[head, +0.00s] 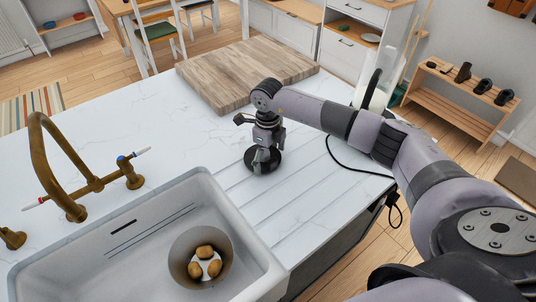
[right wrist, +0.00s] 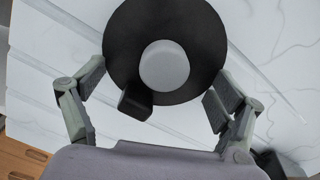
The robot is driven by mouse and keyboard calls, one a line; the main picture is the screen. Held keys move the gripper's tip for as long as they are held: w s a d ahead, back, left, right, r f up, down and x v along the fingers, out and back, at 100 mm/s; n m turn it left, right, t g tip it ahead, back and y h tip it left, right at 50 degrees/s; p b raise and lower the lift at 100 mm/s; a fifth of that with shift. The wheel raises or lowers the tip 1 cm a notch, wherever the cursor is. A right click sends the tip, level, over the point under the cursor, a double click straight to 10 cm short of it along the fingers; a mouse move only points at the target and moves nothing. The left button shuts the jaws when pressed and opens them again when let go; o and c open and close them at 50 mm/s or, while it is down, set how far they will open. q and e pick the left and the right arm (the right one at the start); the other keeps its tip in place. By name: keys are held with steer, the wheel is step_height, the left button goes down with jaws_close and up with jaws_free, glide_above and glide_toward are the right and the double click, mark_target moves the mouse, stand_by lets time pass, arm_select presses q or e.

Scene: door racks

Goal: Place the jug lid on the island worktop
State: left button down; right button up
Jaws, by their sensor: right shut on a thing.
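The jug lid (head: 251,163) is a round black disc at the worktop in the middle of the head view. In the right wrist view it shows as a black disc with a grey knob (right wrist: 164,66) and a small black tab. My right gripper (head: 265,153) is over the lid and shut on it, with one finger on each side. The lid is level, on or just above the white island worktop (head: 185,135); I cannot tell which. My left gripper is out of view.
A wooden board (head: 245,75) lies behind the lid. A white jug (head: 377,98) with a black handle stands partly behind my arm, near a black cord. A sink (head: 95,262) and brass tap (head: 75,212) are at the left.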

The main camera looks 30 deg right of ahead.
steer(key=shift+f, duration=0.15)
steer(key=o, duration=0.9)
steer(key=shift+o, duration=0.2)
